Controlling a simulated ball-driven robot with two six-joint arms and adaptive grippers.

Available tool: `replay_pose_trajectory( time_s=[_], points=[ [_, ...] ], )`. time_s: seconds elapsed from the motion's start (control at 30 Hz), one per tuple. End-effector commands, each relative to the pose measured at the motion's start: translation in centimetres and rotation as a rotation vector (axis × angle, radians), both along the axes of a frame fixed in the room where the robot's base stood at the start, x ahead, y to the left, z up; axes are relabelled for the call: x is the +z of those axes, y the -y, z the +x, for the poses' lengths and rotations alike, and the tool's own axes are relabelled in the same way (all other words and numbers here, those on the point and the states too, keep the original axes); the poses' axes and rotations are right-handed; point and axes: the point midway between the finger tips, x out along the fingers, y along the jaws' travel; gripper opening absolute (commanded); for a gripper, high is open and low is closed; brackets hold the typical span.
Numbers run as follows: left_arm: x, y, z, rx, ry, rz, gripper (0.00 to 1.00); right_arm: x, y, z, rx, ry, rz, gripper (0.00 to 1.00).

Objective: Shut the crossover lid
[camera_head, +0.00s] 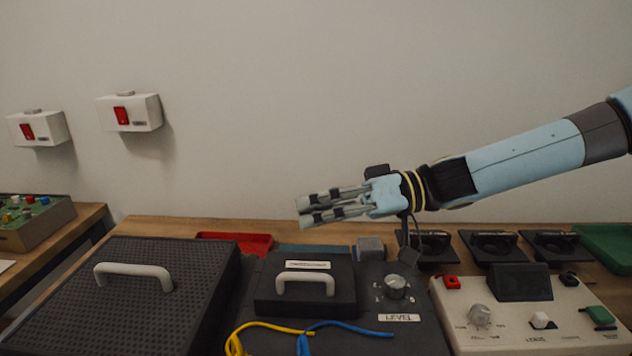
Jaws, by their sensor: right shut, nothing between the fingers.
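A small dark lid (262,290) with a light grey bar handle (305,282) and a white label, too small to read, sits on a dark unit at the front centre. It appears to lie flat or nearly so; I cannot tell whether it is fully shut. I take it as the crossover lid. My right gripper (301,210) comes in from the right and is above and behind the lid, apart from it. Its fingers point left, are shut and hold nothing. My left gripper is not in view.
A large perforated dark panel (135,310) with a handle lies left. A knob (396,287) marked LEVEL, yellow (262,326) and blue (345,326) cables are near the lid. A beige control panel (530,320) stands right. Red (235,241) and green (608,245) trays lie behind.

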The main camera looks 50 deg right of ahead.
Motion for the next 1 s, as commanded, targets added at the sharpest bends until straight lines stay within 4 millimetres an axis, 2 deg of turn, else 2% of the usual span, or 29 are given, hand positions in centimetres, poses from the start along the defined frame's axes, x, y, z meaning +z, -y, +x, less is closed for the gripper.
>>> replay_pose_trajectory(
  time_s=[0.13,0.43,0.7,1.0],
  points=[
    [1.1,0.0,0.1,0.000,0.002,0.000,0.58,-0.3,-1.3,-1.1,-0.002,0.084,-0.101,0.00],
    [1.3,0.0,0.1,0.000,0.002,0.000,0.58,-1.8,-3.3,-2.6,-0.001,0.225,-0.280,0.00],
    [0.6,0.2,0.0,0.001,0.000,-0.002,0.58,-2.8,-4.2,-3.3,0.001,0.249,-0.311,0.00],
    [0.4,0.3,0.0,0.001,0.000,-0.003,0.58,-3.0,-4.5,-3.6,0.000,0.247,-0.309,0.00]
  ],
)
